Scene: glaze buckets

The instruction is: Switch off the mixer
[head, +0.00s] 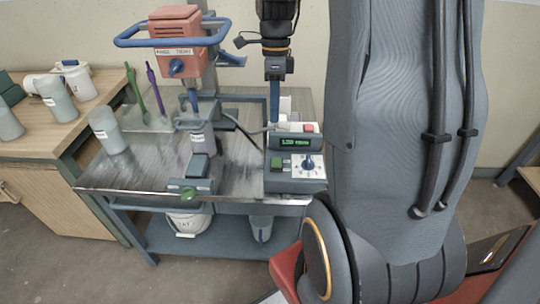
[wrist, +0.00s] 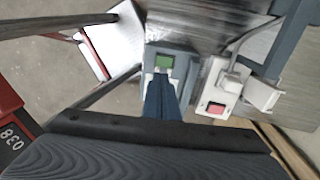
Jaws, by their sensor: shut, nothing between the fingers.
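The mixer (head: 175,28) has an orange motor head with a blue ring handle and a blue knob, on a stand above the metal bench. A grey control box (head: 281,184) on the bench has a lit green display (head: 295,143), a green button (head: 276,162) and a dial (head: 308,163). Behind it is a red switch (head: 309,128); the wrist view shows a red switch (wrist: 215,107) on a white socket block. My gripper (head: 274,118) points down behind the control box, its blue fingers together and empty. In the wrist view the fingertips (wrist: 160,78) appear beside a green patch; contact cannot be told.
A grey cup (head: 201,138) stands under the mixer. A green tool (head: 133,90), a purple tool (head: 155,88) and a grey cup (head: 107,130) are on the bench's left. A cable runs to the white socket block. A wooden table (head: 75,125) with containers stands left.

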